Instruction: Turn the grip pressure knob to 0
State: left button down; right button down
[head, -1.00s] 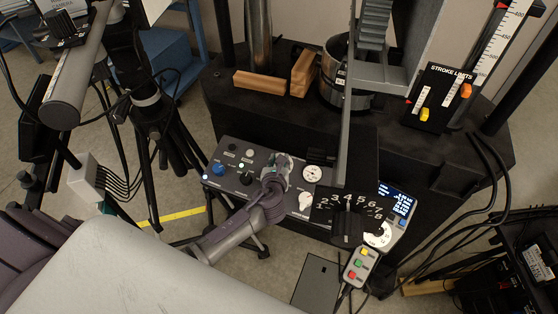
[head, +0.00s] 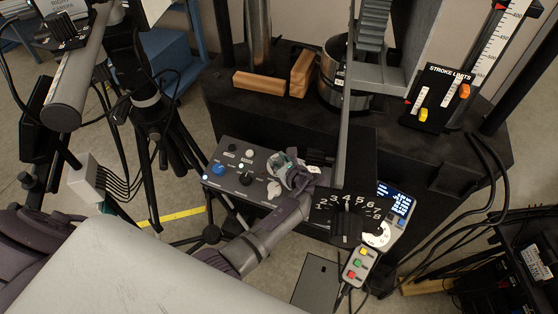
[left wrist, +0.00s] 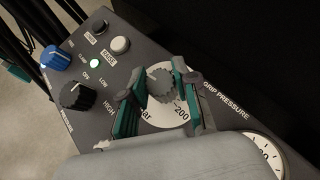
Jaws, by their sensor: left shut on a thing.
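The grip pressure knob (left wrist: 160,82) is a grey ribbed knob on a white dial disc marked "bar" and "200" in the left wrist view, with the label "GRIP PRESSURE" beside it. My left gripper (left wrist: 157,92) has its teal fingers on either side of the knob and is shut on it. I cannot make out the knob's pointer or the zero mark. In the head view my left gripper (head: 283,170) is over the control panel (head: 222,190) and hides the knob; an edge of the white disc (head: 273,188) shows. My right gripper is in neither view.
Left of the dial are a blue knob (left wrist: 55,58), a black knob (left wrist: 76,96) and push buttons. A white gauge (left wrist: 258,153) lies to its right. A large numbered dial (head: 346,203) and a button pendant (head: 359,267) stand right of my arm.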

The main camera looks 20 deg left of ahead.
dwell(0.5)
pick_arm(q)
jog(key=c, duration=0.8)
grip_release()
jog(key=shift+c, duration=0.2)
jog(key=shift+v, duration=3.75)
